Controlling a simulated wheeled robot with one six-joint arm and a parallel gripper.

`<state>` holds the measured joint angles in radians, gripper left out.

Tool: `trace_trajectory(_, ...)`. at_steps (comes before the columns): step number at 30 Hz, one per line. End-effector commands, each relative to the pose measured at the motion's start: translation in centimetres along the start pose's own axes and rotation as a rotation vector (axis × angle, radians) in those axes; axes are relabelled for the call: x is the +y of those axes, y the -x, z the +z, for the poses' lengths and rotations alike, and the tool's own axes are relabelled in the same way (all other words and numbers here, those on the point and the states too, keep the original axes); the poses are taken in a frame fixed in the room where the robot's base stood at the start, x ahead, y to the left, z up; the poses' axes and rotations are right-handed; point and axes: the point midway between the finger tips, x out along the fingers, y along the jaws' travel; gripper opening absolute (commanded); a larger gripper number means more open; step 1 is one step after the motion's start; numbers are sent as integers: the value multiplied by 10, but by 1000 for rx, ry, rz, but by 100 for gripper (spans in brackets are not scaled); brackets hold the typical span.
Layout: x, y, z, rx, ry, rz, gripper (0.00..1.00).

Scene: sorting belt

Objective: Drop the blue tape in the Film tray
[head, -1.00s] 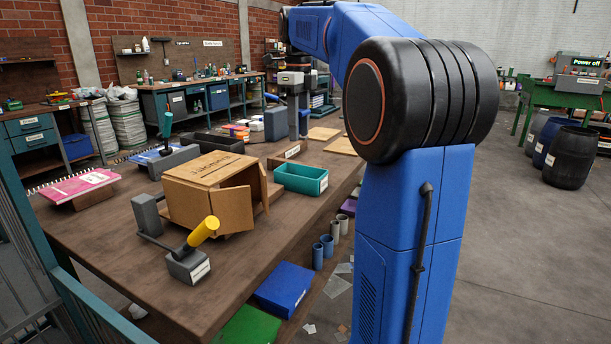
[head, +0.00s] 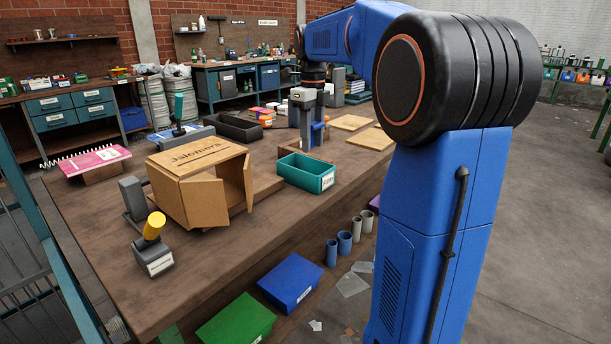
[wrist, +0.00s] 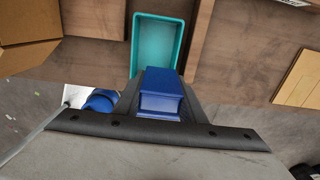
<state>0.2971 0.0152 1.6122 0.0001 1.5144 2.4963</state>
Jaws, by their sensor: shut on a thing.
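My gripper (wrist: 160,82) is shut on a solid blue thing (wrist: 161,102), seen as a block between its dark fingers in the wrist view. I take it for the blue tape, though no roll shape shows. Just beyond it in the wrist view is an open teal tray (wrist: 140,18), empty where I can see inside. The teal tray (head: 307,172) also stands on the table in the head view, right of the cardboard box. Its white label is too small to read, so I cannot tell whether it is the Film tray.
An open cardboard box (head: 200,182) stands left of the teal tray. A black tray (head: 233,126) lies behind. A yellow-handled device (head: 154,245) is at the front. Blue (head: 291,281) and green (head: 236,320) boxes sit below the table edge. Flat boards (head: 352,122) lie at back right.

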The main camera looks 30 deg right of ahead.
Motion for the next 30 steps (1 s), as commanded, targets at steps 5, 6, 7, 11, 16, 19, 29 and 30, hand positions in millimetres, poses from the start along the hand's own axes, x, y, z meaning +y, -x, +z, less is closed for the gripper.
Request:
trace_trajectory(5,0,-20,0,1,0,1,10)
trace_trajectory(6,0,-24,0,1,0,1,10)
trace_trajectory(7,0,-26,0,1,0,1,10)
trace_trajectory(11,0,-35,0,0,0,0,10)
trace_trajectory(16,0,-40,0,0,0,0,10)
trace_trajectory(19,0,-40,0,0,0,0,10)
trace_trajectory(29,0,-40,0,0,0,0,58)
trace_trajectory(30,0,-40,0,0,0,0,58)
